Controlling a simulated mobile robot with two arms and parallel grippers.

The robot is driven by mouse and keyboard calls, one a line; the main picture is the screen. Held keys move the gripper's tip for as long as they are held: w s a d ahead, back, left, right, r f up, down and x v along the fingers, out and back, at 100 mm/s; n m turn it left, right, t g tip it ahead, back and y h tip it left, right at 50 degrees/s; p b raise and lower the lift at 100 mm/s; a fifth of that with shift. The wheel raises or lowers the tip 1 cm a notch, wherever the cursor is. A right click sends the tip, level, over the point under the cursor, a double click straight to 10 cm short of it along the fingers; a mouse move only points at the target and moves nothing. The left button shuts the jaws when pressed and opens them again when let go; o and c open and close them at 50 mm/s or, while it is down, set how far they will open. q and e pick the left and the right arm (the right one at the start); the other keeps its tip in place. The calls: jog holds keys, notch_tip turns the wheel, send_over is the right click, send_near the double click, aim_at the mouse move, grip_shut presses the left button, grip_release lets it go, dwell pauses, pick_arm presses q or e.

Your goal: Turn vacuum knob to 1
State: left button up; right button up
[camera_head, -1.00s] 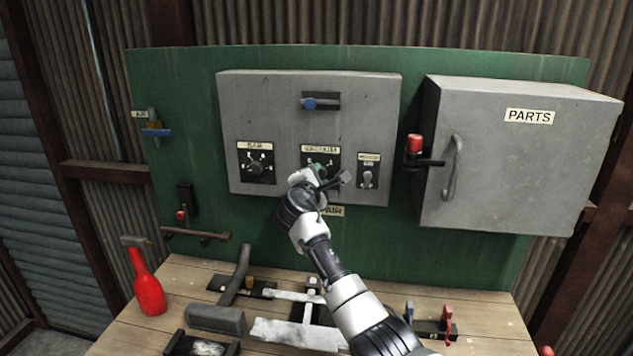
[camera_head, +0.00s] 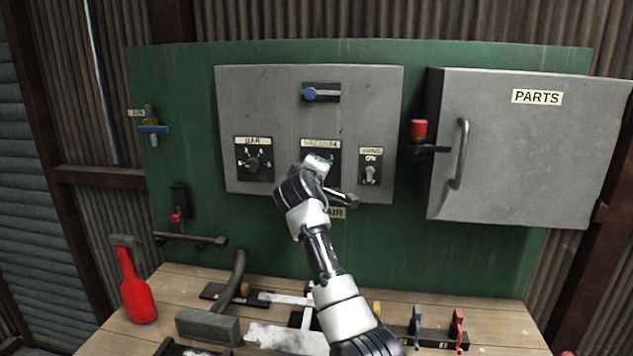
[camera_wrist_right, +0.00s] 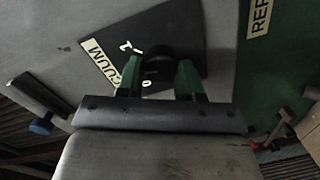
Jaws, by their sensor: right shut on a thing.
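The vacuum knob's black plate with its VACUUM label (camera_head: 320,145) is on the grey control panel, right of the BAR knob (camera_head: 254,162). My right gripper (camera_head: 322,165) is in front of this plate and hides most of the knob in the head view. In the right wrist view the dark vacuum knob (camera_wrist_right: 157,62) sits between the two green fingers of my right gripper (camera_wrist_right: 160,75), which is shut on it. The digits 1 and 0 show on the plate beside it. The knob's exact pointing is too dark to tell. My left gripper is not in view.
A toggle switch (camera_head: 370,170) is close right of my gripper. A blue-handled lever (camera_head: 320,93) is above. The PARTS cabinet (camera_head: 520,150) juts out at the right. The bench below holds a red bottle (camera_head: 137,290), a hammer (camera_head: 212,325) and other tools.

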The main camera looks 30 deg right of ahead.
jog(key=shift+f+m+y+b, duration=0.2)
jog(key=shift+m+y+b, duration=0.2)
jog(key=shift+m+b, duration=1.8)
jog(key=shift+m+p, duration=0.55)
jog(key=shift+m, duration=0.25)
jog(key=o, duration=0.9)
jog(key=shift+s+r, duration=0.1)
jog(key=shift+r, duration=0.05)
jog(key=shift+d, duration=0.1)
